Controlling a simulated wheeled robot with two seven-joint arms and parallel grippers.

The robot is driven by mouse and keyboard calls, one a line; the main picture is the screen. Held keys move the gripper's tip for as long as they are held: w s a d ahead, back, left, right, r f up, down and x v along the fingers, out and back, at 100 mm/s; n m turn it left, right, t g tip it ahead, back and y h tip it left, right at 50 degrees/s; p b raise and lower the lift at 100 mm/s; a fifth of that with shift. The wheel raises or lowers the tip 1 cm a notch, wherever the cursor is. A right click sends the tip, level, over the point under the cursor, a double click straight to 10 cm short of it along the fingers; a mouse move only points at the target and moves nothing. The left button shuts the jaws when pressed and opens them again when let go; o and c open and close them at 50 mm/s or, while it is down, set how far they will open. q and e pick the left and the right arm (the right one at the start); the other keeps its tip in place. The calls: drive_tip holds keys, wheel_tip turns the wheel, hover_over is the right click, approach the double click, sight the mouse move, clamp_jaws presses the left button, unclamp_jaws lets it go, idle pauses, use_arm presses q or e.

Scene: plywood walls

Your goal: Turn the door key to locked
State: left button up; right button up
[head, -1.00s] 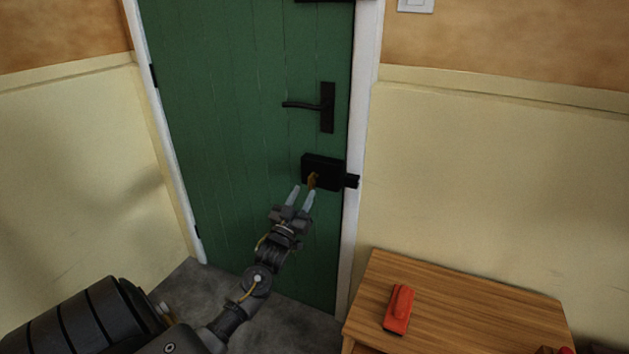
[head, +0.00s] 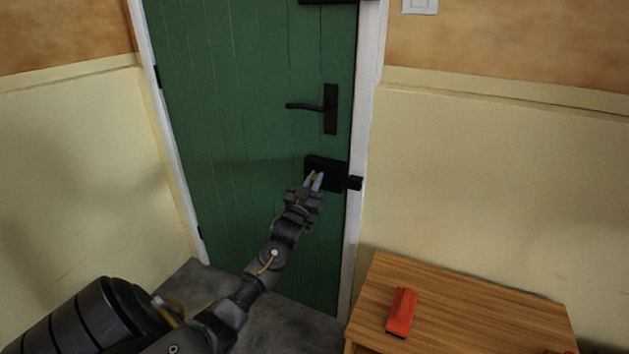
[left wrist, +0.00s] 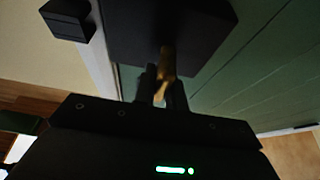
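A brass-coloured key (head: 315,178) sits in the black box lock (head: 336,172) on the green door (head: 250,130). My left gripper (head: 314,176) reaches up to the lock from below left, with its pale fingertips on either side of the key. In the left wrist view the key (left wrist: 166,62) stands out from the lock (left wrist: 170,25) and runs down between the dark fingers, which look closed against it. The fingers hide part of the key. My right gripper is not in view.
A black keeper block (head: 355,183) is on the white door frame beside the lock. A black lever handle (head: 328,107) is above. A wooden table (head: 470,320) at lower right holds a red object (head: 401,312). The floor below the door is clear.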

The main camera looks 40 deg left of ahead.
use_arm(q)
clamp_jaws()
